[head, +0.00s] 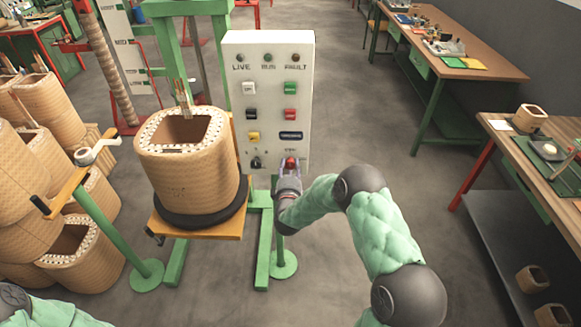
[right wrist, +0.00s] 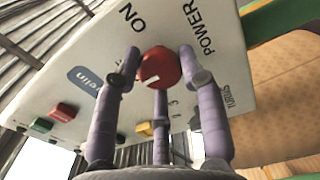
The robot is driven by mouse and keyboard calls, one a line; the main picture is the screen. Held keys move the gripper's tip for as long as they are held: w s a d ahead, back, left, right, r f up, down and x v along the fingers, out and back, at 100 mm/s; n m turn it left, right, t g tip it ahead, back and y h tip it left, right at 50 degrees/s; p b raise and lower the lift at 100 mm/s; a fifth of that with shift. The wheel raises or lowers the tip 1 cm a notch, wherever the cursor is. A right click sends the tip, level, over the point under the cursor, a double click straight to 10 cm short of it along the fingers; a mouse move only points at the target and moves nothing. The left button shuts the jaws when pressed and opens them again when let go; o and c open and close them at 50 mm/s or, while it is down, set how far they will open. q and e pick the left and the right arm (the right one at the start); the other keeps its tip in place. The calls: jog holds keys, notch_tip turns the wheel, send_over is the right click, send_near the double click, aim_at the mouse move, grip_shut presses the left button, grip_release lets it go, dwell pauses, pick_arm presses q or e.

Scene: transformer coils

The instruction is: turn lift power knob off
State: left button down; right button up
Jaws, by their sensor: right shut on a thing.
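The red power knob (head: 291,161) sits at the lower right of the white control panel (head: 268,60). In the right wrist view the red knob (right wrist: 158,67) is round with a short white mark, close to the printed words ON and POWER. My right gripper (head: 289,172) reaches up to it from below. In the right wrist view its purple fingers (right wrist: 160,72) are closed around the knob and touch its sides. My left gripper is out of view; only part of my left arm shows at the bottom left.
A wound coil (head: 188,180) stands on a wooden platform (head: 168,226) left of the panel. Several more coils (head: 82,250) are stacked at the far left. A workbench (head: 520,135) stands at the right. The floor between panel and bench is clear.

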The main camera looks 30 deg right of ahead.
jog(key=shift+w+a+r, duration=0.2)
jog(key=shift+r, duration=0.1)
jog(key=o, duration=1)
jog(key=shift+c, duration=0.2)
jog(key=shift+o, duration=0.9)
jog(key=shift+w+a+f, duration=0.1)
jog(key=shift+a+f, duration=0.05)
jog(key=shift+f, duration=0.05)
jog(key=shift+s, duration=0.25)
jog(key=v, duration=1.1)
jog(key=shift+s, duration=0.35)
jog(key=shift+a+f, duration=0.1)
jog(key=shift+f, duration=0.05)
